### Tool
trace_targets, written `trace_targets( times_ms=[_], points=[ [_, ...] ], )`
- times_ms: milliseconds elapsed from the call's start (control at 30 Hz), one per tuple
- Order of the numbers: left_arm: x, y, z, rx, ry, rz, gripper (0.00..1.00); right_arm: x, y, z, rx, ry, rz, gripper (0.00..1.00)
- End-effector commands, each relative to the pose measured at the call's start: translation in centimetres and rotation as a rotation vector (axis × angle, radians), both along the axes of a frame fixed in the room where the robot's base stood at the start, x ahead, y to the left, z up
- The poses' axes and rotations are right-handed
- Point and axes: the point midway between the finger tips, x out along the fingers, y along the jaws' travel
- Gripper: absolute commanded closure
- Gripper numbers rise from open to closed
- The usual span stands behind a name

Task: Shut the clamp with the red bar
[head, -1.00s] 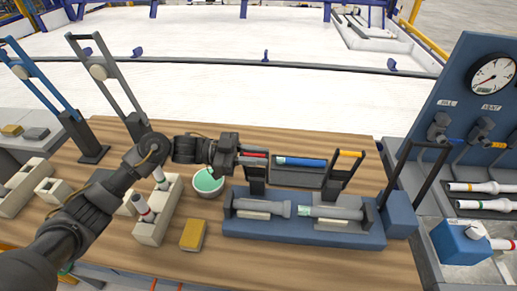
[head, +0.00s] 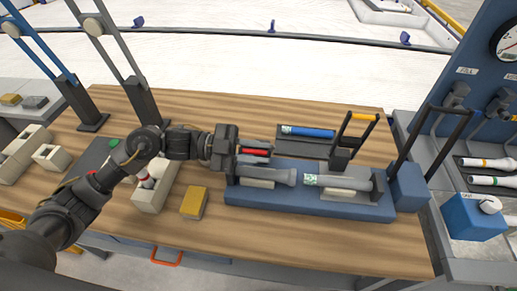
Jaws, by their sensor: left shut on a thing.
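The clamp's red bar (head: 256,152) is between the fingers of my left gripper (head: 250,151), at the left end of the blue fixture (head: 310,202). The bar is low, just above the left grey pipe (head: 272,176). The gripper hides most of that clamp's arms, so I cannot tell whether it is fully down. The other clamp, with a yellow bar (head: 364,116), stands up at the right part of the fixture. A right grey pipe (head: 345,182) with a speckled green end lies below it. My right gripper is out of view.
A blue pipe (head: 308,131) lies on a dark tray behind the fixture. A yellow block (head: 195,203) and a pale holder (head: 152,198) stand to the left. A blue gauge panel (head: 490,75) rises at the right. The table front is clear.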

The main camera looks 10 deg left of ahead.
Motion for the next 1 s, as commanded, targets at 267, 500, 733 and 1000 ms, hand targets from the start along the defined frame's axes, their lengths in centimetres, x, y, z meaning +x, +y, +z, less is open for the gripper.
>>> trace_targets(
  times_ms=[267,500,733,1000],
  points=[
    [-0.1,0.0,-0.2,0.003,0.007,-0.001,1.0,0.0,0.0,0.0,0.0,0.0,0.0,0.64],
    [0.0,0.0,-0.1,0.001,0.004,0.0,0.66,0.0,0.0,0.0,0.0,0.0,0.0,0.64],
    [0.0,0.6,-0.2,0.002,0.002,0.0,0.66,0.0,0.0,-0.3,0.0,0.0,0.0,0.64],
    [0.0,5.4,-0.6,0.005,0.002,0.003,0.66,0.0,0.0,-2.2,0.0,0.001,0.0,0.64]
  ],
)
